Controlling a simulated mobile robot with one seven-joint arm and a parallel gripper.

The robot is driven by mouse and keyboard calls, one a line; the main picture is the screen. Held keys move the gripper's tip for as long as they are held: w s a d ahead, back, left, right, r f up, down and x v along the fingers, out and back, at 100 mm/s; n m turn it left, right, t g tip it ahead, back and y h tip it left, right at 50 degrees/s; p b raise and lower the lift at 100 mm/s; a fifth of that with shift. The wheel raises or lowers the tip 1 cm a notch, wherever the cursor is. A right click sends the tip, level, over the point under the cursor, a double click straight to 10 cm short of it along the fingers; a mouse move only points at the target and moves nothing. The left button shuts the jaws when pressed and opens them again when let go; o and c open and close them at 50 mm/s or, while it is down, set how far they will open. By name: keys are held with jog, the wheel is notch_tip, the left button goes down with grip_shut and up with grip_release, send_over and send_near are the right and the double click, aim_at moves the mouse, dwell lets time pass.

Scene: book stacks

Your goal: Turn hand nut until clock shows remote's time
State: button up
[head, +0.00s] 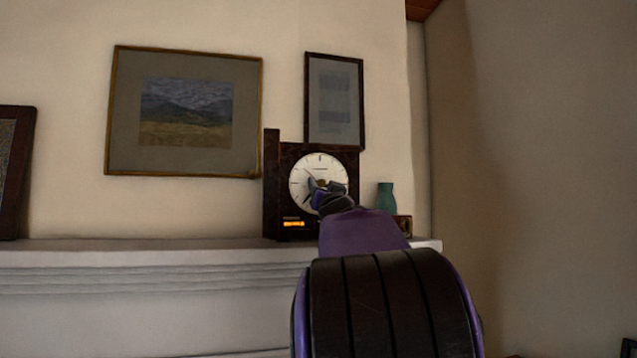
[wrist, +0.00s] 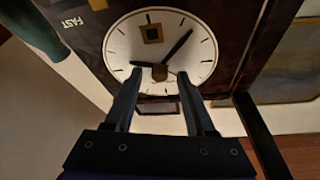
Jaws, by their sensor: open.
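The clock (head: 287,162) stands upright on the mantel, with a dark case and a round white face (head: 321,165). In the wrist view the clock's face (wrist: 120,45) appears rotated. Its long dark hand (wrist: 178,46) runs to the upper right there, and a short dark hand (wrist: 141,64) points left. The brownish hand nut (wrist: 160,72) shows at the face's centre. My gripper (wrist: 160,76) is open, its two fingertips on either side of the nut; contact cannot be told. In the head view my gripper (head: 322,188) hides the centre. I cannot identify a remote.
An orange lit strip (head: 293,224) shows at the clock's lower left; "FAST" lettering (wrist: 72,22) shows in the wrist view. A green vase (head: 386,197) and a small brown box (head: 403,227) stand right of the clock. Framed pictures (head: 120,110) hang behind the mantel (head: 150,257).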

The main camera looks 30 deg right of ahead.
jog(key=shift+w+d+r, duration=0.1)
jog(key=shift+w, duration=0.05)
grip_shut()
jog(key=shift+n, duration=0.3)
dwell(0.3)
jog(key=n+y+p, duration=0.1)
jog(key=n, duration=0.1)
jog(key=n+y+p, duration=0.1)
jog(key=n+y, duration=0.1)
jog(key=n, duration=0.1)
jog(key=n+t+y+p, duration=0.1)
jog(key=n, duration=0.1)
jog(key=shift+d+r+n, duration=0.15)
jog(key=shift+d+n, duration=0.1)
jog(key=shift+n, duration=0.15)
jog(key=n+y+p, duration=0.1)
jog(key=n, duration=0.1)
jog(key=n+y+p, duration=0.1)
jog(key=n, duration=0.2)
jog(key=shift+d+y, duration=0.1)
jog(key=shift+y, duration=0.3)
jog(key=shift+n+g+y+p, duration=0.35)
jog(key=shift+n+y, duration=0.45)
jog(key=shift+n, duration=1.2)
